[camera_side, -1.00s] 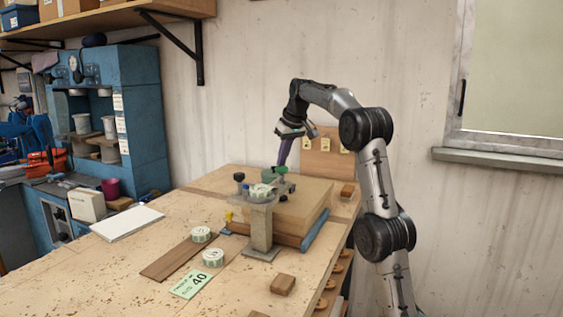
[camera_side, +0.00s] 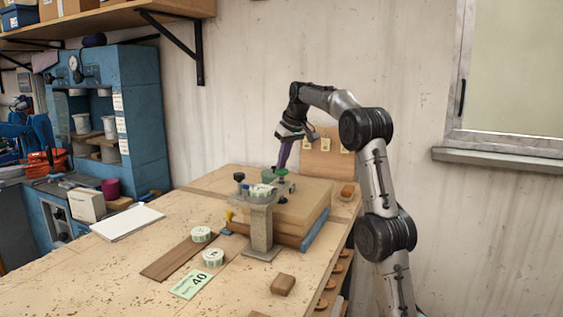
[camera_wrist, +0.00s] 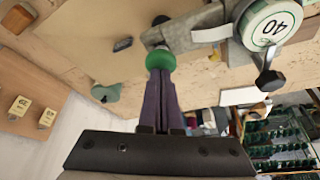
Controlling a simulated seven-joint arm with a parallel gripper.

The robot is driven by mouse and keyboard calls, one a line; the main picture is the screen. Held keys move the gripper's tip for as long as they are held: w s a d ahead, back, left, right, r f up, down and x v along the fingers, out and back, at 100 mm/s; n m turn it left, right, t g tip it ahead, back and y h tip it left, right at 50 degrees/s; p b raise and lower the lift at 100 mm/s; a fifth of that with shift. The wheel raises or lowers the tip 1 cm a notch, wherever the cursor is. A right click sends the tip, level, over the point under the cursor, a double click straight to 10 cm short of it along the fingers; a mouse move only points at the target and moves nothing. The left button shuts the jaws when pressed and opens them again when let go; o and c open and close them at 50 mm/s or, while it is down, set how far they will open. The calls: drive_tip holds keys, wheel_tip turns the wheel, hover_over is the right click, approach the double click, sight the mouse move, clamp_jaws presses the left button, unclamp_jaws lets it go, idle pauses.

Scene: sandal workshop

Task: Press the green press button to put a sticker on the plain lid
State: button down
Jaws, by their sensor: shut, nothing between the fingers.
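The green press button (camera_side: 282,172) is on the small metal press (camera_side: 261,228) at the bench. It also shows in the wrist view (camera_wrist: 160,60). My gripper (camera_side: 281,166) is shut and empty, its purple fingers pointing down at the button. In the wrist view the fingertips (camera_wrist: 160,74) meet the button's edge; they look in contact, though the exact gap is hard to tell. A round lid (camera_wrist: 272,22) sits in the press, its face showing a white sticker with a green ring and "40". In the side view the lid (camera_side: 262,190) is partly hidden by press parts.
Two round stickered pieces (camera_side: 201,234) (camera_side: 213,257) are by a dark wooden strip (camera_side: 180,258). A green "40" card (camera_side: 191,284) and a wooden block (camera_side: 283,285) lie in front. A thick wooden block stack (camera_side: 305,205) stands behind the press.

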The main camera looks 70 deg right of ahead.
wheel_tip(320, 180, up, 8)
drive_tip(key=shift+f, duration=0.2)
idle(0.6)
idle(0.3)
drive_tip(key=a+r+n+t, duration=0.1)
drive_tip(key=a+r, duration=0.3)
drive_tip(key=a, duration=0.3)
drive_tip(key=a+r+n, duration=0.2)
drive_tip(key=a+r, duration=0.1)
drive_tip(key=a, duration=0.5)
drive_tip(key=s+a+f+n+t+y, duration=0.1)
drive_tip(key=s+a, duration=0.3)
drive_tip(key=a, duration=0.3)
drive_tip(key=s+a+f+n, duration=0.1)
drive_tip(key=s+a, duration=0.2)
drive_tip(key=a, duration=0.4)
drive_tip(key=s+a+f+n+y, duration=0.1)
drive_tip(key=s+a+f+n, duration=0.1)
drive_tip(key=s+a+f, duration=0.65)
drive_tip(key=s+f, duration=0.3)
drive_tip(key=f, duration=0.4)
drive_tip(key=s+f+m, duration=0.1)
drive_tip(key=s+f, duration=0.2)
drive_tip(key=f, duration=0.4)
drive_tip(key=shift+s, duration=0.35)
